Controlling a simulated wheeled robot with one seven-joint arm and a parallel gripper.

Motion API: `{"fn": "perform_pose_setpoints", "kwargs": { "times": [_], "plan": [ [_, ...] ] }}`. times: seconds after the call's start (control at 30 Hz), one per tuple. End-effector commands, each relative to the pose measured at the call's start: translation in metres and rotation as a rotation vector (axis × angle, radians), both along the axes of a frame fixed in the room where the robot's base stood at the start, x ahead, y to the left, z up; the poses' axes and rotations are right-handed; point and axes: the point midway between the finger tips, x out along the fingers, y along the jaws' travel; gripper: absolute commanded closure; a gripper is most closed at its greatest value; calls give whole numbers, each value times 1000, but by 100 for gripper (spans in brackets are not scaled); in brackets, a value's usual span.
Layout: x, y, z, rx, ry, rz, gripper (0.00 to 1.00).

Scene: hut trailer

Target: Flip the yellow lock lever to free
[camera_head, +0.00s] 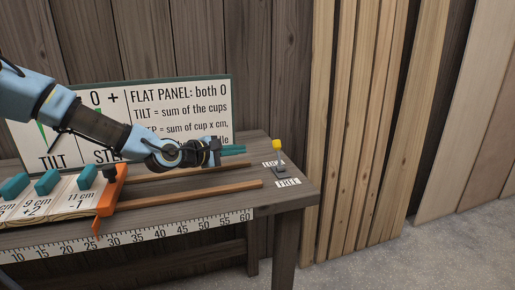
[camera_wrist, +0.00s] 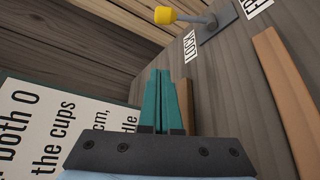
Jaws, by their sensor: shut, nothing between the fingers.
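The lock lever has a yellow knob (camera_head: 277,145) on a thin grey stem above a dark base plate (camera_head: 280,172) at the bench's right end. A LOCK label (camera_head: 273,163) lies on its far side and a FREE label (camera_head: 288,183) on its near side. In the wrist view the yellow knob (camera_wrist: 165,15) is at the top, with the stem leaning from the base plate (camera_wrist: 216,22) toward the LOCK side. My gripper (camera_head: 243,149) is shut and empty, its teal fingers pointing right toward the lever, a short gap away. The fingers (camera_wrist: 163,75) also show in the wrist view.
A sign board (camera_head: 180,83) stands behind my arm. Wooden rails (camera_head: 190,195) run along the bench (camera_head: 300,195), with an orange clamp-like piece (camera_head: 111,195) and teal blocks (camera_head: 47,182) at the left. A ruler strip lines the front edge. Planks lean at right.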

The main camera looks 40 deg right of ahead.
Motion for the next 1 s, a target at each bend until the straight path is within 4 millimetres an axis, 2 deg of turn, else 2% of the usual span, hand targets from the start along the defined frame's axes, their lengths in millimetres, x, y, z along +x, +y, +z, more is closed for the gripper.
{"fn": "perform_pose_setpoints", "kwargs": {
  "times": [0.17,0.6,0.8,1.0],
  "plan": [
    [0,-21,-4,0,0,-4,100],
    [8,-98,-24,1,-1,-3,100],
    [-16,-90,-8,2,0,-2,100],
    [-25,-89,-5,1,-1,-2,100]
  ]
}}
